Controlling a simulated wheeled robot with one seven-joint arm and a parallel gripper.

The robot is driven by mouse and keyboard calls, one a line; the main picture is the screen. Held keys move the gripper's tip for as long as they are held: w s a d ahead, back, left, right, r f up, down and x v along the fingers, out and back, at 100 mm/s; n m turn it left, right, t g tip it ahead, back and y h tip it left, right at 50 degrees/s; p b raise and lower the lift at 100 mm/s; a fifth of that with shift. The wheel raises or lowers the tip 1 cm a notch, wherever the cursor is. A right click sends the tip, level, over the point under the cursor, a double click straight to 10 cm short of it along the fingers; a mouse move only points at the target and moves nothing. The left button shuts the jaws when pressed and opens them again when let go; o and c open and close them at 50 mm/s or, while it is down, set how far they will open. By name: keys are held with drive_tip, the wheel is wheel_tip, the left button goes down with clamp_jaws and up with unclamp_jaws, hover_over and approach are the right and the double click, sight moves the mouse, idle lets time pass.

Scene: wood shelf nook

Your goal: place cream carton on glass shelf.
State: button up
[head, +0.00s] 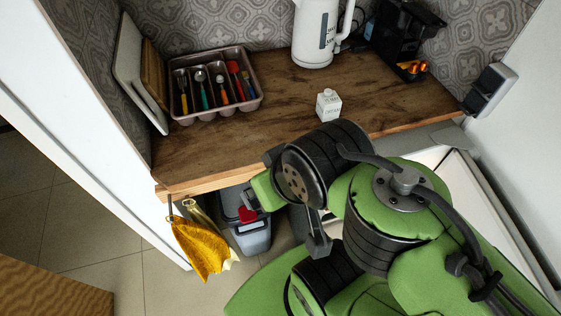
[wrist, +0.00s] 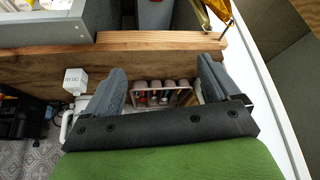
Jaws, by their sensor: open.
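The cream carton (head: 328,106) is a small white box with a gabled top and dark lettering. It stands upright on the wooden counter, near its front edge. In the wrist view the carton (wrist: 75,81) is left of my gripper (wrist: 161,66), apart from the left finger. My gripper is open, with two grey fingers spread and nothing between them; the cutlery tray shows beyond the gap. In the head view my green arm hides most of the gripper. I cannot make out a glass shelf for certain.
The counter (head: 225,142) also holds a cutlery tray (head: 259,98), a white kettle (head: 312,40), a black coffee machine (head: 389,38) and leaning boards (head: 130,70). A yellow cloth (head: 203,247) hangs at the front, beside a grey bin (head: 250,236). A white-walled compartment (head: 468,190) opens at right.

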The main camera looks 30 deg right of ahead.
drive_tip(key=w+d+f+m+g+h, duration=0.1)
drive_tip(key=w+d+f+m+g, duration=0.1)
drive_tip(key=w+d+f+m, duration=0.45)
drive_tip(key=m+t+h+b, duration=0.2)
drive_tip(key=m+t, duration=0.7)
drive_tip(key=m, duration=2.4)
approach(333, 107)
drive_tip(key=shift+n+h, duration=0.35)
drive_tip(key=shift+h, duration=0.05)
drive_tip(key=x, duration=0.7)
drive_tip(key=shift+w+a+f+p, duration=0.15)
drive_tip(key=shift+w+f+p, duration=0.05)
drive_tip(key=shift+p, duration=0.2)
drive_tip(key=b+x, duration=0.2)
drive_tip(key=x, duration=0.3)
drive_tip(key=shift+w+f, duration=0.1)
drive_tip(key=shift+w, duration=0.25)
